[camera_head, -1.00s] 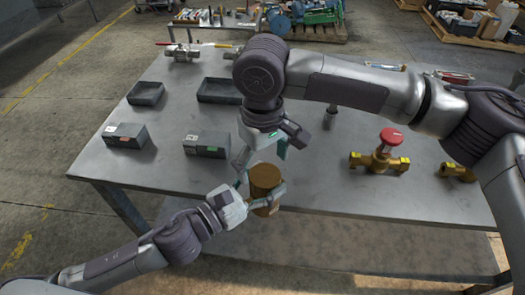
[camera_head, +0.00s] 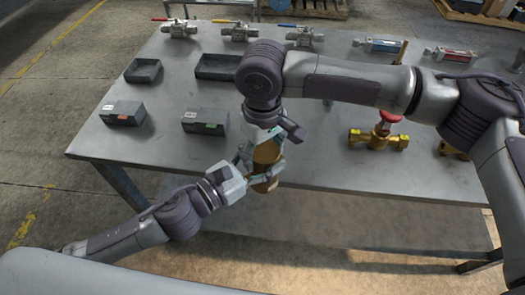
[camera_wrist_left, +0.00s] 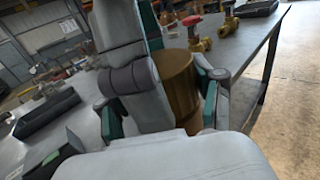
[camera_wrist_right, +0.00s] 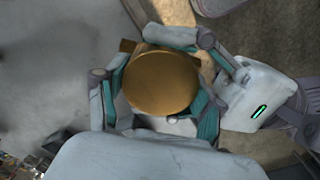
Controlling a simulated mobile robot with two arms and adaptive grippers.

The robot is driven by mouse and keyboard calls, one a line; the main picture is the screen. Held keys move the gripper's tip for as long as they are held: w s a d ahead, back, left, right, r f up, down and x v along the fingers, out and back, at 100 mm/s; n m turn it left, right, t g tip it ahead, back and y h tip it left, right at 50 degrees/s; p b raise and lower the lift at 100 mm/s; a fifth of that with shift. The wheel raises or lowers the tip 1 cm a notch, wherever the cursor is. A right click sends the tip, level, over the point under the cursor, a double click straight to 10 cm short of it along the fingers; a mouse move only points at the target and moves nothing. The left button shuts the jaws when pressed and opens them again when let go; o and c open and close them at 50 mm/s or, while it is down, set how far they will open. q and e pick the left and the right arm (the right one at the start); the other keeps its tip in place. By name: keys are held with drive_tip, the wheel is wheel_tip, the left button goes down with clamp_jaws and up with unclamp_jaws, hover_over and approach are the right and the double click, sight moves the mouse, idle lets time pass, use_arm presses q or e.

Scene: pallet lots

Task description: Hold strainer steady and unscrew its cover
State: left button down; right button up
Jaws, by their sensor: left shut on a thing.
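The brass strainer (camera_head: 264,187) is upright near the table's front edge. My left gripper (camera_head: 258,178) is shut on its body from the left side. The left wrist view shows the brass cylinder (camera_wrist_left: 178,85) between my fingers. My right gripper (camera_head: 264,143) points down over the strainer, its fingers on either side of the round cover (camera_head: 267,153). In the right wrist view the cover's flat top (camera_wrist_right: 160,82) lies between the fingers, with a small gap at the left finger, so the gripper looks open. The strainer's lower part is partly hidden by my left gripper.
Grey blocks (camera_head: 123,114) (camera_head: 205,121) and dark trays (camera_head: 143,71) (camera_head: 217,67) stand left on the table (camera_head: 310,160). Several valves (camera_head: 240,32) line the back. A brass valve with a red knob (camera_head: 378,138) stands right. The table's front edge is close.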

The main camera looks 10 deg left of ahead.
drive_tip(key=shift+s+a, duration=0.1)
drive_tip(key=shift+s, duration=0.05)
drive_tip(key=shift+c, duration=1.1)
drive_tip(key=n, duration=0.3)
drive_tip(key=shift+s, duration=0.1)
drive_tip(key=o, duration=1.3)
drive_tip(key=shift+c, duration=0.2)
